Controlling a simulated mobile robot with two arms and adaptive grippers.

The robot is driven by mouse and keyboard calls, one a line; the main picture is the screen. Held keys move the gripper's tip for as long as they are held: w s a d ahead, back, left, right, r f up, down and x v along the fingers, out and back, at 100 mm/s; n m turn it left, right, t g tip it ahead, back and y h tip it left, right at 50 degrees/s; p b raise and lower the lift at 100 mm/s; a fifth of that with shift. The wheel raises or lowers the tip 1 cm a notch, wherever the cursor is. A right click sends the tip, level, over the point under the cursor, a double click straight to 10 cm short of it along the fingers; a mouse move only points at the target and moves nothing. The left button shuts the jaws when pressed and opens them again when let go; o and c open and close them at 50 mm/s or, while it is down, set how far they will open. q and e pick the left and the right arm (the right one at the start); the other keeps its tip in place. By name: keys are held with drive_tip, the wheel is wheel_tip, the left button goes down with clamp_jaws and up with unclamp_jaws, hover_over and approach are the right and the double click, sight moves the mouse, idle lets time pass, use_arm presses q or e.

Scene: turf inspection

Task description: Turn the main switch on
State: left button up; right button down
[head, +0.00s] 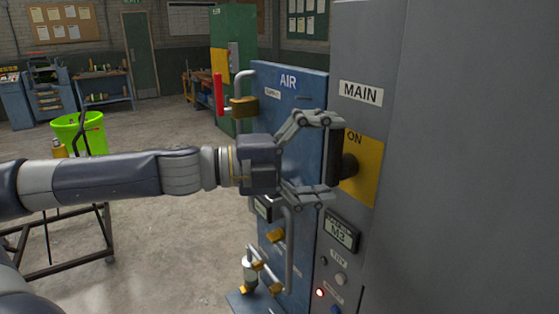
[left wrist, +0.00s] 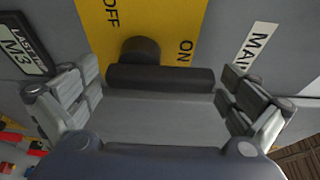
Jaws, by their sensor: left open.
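The main switch has a black handle bar (head: 334,156) on a round black hub (head: 349,166), mounted on a yellow plate (head: 366,172) under the MAIN label (head: 361,94). The bar stands upright in the head view, with ON printed near its top. In the left wrist view the handle bar (left wrist: 160,78) lies across the picture in front of the hub (left wrist: 140,50); OFF and ON show on the plate (left wrist: 192,20). My left gripper (head: 328,157) is open, its fingers above and below the bar, not clamped on it. My right gripper is out of view.
An M3 display (head: 341,231) and a lit red lamp (head: 319,292) sit below the switch.

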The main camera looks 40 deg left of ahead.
use_arm(q)
drive_tip(key=v, duration=1.1)
drive_tip(key=shift+s, duration=0.2)
drive_tip(key=shift+a, duration=0.15)
idle(0.3)
